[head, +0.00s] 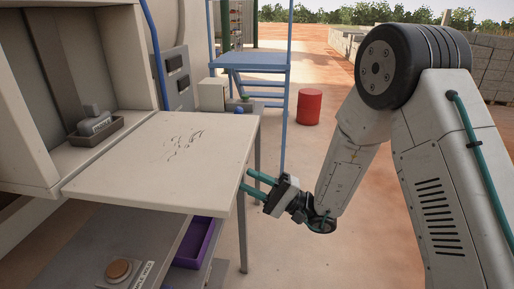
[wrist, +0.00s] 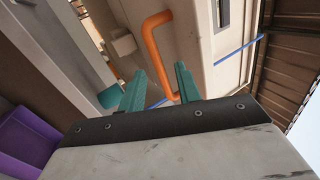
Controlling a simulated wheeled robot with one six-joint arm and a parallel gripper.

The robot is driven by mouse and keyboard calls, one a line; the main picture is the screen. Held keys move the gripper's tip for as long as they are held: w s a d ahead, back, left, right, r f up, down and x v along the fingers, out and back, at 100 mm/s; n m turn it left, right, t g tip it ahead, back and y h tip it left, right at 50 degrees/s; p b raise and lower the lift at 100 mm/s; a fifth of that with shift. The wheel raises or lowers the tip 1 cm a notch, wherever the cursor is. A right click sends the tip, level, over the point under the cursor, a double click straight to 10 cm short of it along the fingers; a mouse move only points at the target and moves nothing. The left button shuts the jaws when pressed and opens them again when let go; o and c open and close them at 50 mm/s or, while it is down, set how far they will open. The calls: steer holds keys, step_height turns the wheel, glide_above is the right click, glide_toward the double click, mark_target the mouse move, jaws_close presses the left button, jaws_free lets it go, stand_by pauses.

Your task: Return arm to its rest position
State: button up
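My gripper (head: 255,183) is in the head view, just right of the front corner of the pale table. My arm hangs down from the upper right to it. In the wrist view its two green fingers (wrist: 156,86) stand apart with nothing between them. An orange pipe or handle (wrist: 158,45) shows beyond the fingers; I cannot tell how far off it is.
The pale table (head: 210,150) with dark marks is close left of my gripper. A grey block in a tray (head: 97,133) sits in the press. A purple bin (head: 195,243) and a round button (head: 119,270) are below. A red drum (head: 310,106) stands behind on open ground.

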steer(key=s+d+n+g+h, duration=0.1)
steer(key=s+d+g+h, duration=0.2)
steer(key=s+g+h, duration=0.45)
steer(key=s+d+n+g+h, duration=0.1)
steer(key=s+d+g+h, duration=0.25)
steer(key=s, duration=0.65)
steer(key=s+d+r+t+h, duration=0.3)
steer(key=d+h, duration=0.1)
steer(key=d, duration=0.3)
steer(key=s+d+r+t+h, duration=0.3)
steer(key=d+t+h, duration=0.1)
steer(key=d, duration=0.4)
steer(key=s+d+r+t+h, duration=0.3)
steer(key=d+h, duration=0.1)
steer(key=d, duration=0.3)
steer(key=shift+s+d+r, duration=0.15)
steer(key=shift+s+r, duration=0.1)
